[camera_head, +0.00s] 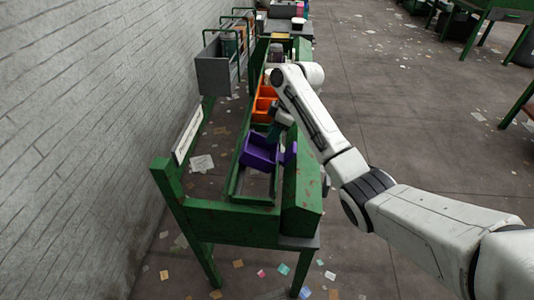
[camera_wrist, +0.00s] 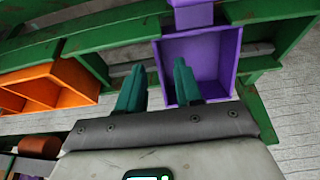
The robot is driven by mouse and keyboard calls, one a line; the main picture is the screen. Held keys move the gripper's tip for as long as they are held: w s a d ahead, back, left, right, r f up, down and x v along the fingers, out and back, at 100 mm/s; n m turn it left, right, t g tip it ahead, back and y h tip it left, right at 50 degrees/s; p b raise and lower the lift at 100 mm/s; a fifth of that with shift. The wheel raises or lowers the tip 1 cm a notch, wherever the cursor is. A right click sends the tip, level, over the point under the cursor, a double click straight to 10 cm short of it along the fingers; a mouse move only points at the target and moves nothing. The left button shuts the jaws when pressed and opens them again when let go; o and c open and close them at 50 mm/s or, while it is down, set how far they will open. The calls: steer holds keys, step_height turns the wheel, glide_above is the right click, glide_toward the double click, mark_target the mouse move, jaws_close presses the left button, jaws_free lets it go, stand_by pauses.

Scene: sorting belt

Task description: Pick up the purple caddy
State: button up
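The purple caddy (camera_head: 259,150) sits on the green belt frame near its front end in the head view. In the wrist view the purple caddy (camera_wrist: 207,48) is an open box with a raised purple part at the top edge. In the head view my gripper (camera_head: 279,124) is just behind the caddy, partly hidden by my arm.
An orange divided caddy (camera_head: 264,104) sits farther along the belt and shows at left in the wrist view (camera_wrist: 50,88). Green rails (camera_head: 238,208) border the belt. A grey bin (camera_head: 217,70) stands at the back left by the brick wall. Paper scraps litter the floor.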

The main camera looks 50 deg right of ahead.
mark_target(268, 150)
steer(key=x, duration=0.4)
steer(key=shift+d+f, duration=0.1)
steer(key=shift+d, duration=0.05)
steer(key=shift+c, duration=0.2)
jaws_close()
